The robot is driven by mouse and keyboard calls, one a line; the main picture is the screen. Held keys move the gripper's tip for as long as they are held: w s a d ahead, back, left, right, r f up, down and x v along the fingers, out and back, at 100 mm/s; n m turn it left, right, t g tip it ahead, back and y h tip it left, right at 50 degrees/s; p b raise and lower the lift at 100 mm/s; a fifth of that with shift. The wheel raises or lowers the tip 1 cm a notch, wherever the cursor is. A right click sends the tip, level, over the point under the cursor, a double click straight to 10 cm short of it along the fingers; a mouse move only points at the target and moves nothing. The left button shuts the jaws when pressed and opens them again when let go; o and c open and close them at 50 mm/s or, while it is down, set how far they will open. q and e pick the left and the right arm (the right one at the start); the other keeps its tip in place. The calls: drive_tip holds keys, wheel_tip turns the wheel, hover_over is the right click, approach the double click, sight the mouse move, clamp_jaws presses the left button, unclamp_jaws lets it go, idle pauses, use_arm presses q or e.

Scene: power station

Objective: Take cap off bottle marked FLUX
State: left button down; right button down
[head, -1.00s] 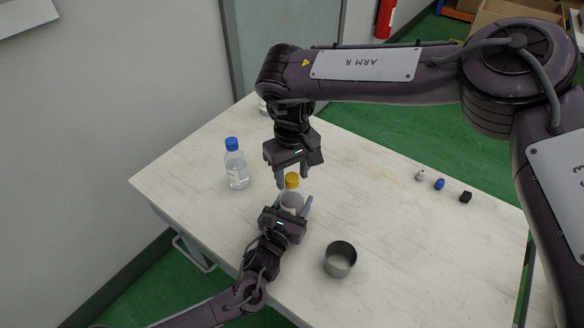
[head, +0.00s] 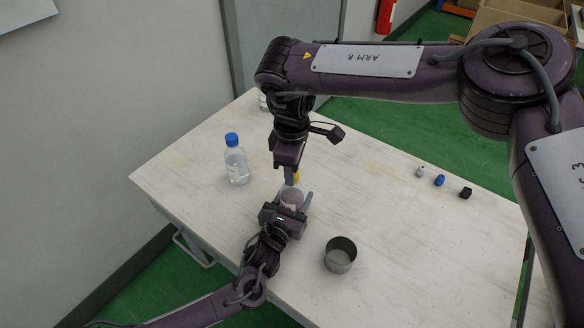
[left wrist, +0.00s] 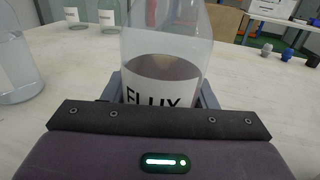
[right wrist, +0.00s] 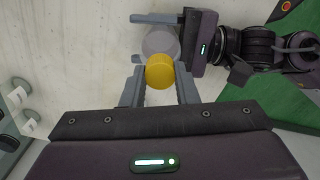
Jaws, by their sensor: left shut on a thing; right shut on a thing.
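The bottle marked FLUX (left wrist: 160,80) is clear, about half full of a greyish liquid, and stands upright. My left gripper (head: 291,205) is shut around its body, and it also shows in the right wrist view (right wrist: 158,35). The yellow cap (right wrist: 160,71) is on top of the bottle; in the head view only a sliver of the cap (head: 297,177) shows beside my right gripper. My right gripper (right wrist: 160,85) points down from above and is shut on the cap, one finger on each side.
A clear bottle with a blue cap (head: 235,160) stands to the left on the white table (head: 400,230). An open grey metal cup (head: 340,255) stands at the front right.

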drive_tip(key=n, duration=0.6)
drive_tip(key=shift+n, duration=0.3)
drive_tip(key=n, duration=0.6)
drive_tip(key=shift+r+n, duration=0.1)
drive_tip(key=shift+n, duration=0.2)
drive_tip(key=n, duration=0.6)
drive_tip(key=shift+n, duration=0.3)
drive_tip(key=n, duration=0.6)
drive_tip(key=shift+n, duration=0.4)
drive_tip(key=n, duration=0.9)
drive_tip(key=shift+r, duration=0.1)
drive_tip(key=n, duration=0.9)
drive_tip(key=shift+n, duration=0.3)
